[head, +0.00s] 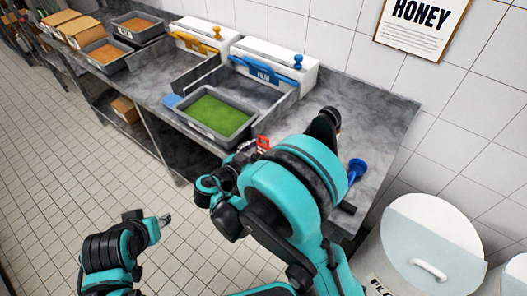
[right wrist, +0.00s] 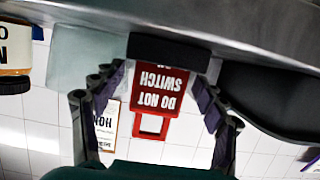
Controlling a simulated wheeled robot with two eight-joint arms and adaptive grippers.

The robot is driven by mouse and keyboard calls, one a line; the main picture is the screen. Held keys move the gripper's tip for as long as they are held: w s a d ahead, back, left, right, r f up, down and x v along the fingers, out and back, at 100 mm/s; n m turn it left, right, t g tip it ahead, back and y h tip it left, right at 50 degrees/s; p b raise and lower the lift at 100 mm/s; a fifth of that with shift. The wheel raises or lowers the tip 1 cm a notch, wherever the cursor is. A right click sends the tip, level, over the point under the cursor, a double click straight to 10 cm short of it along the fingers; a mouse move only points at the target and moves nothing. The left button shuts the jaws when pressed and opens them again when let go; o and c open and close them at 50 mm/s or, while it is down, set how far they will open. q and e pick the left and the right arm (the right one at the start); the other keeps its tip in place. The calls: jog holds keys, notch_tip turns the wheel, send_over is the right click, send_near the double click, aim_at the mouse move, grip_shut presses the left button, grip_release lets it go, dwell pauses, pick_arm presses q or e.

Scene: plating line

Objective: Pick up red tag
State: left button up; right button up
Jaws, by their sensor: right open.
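The red tag (head: 263,143) shows in the head view near the counter's front edge, partly hidden by my right arm. In the right wrist view the red tag (right wrist: 155,98) appears upside down with white lettering reading "DO NOT SWITCH". My right gripper (right wrist: 163,76) is open, with one finger on each side of the tag and visible gaps between. In the head view my right gripper (head: 243,152) is mostly hidden behind its own arm. My left gripper (head: 164,220) is over the floor at lower left, too small to tell its opening.
A grey tray of green contents (head: 248,124) sits on the metal counter (head: 382,115) left of the tag. A blue object (head: 356,168) stands to the right. A white lidded bin (head: 400,235) stands at lower right. Floor at left is clear.

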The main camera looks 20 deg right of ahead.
jog(key=c, duration=1.2)
jog(key=shift+o, duration=0.2)
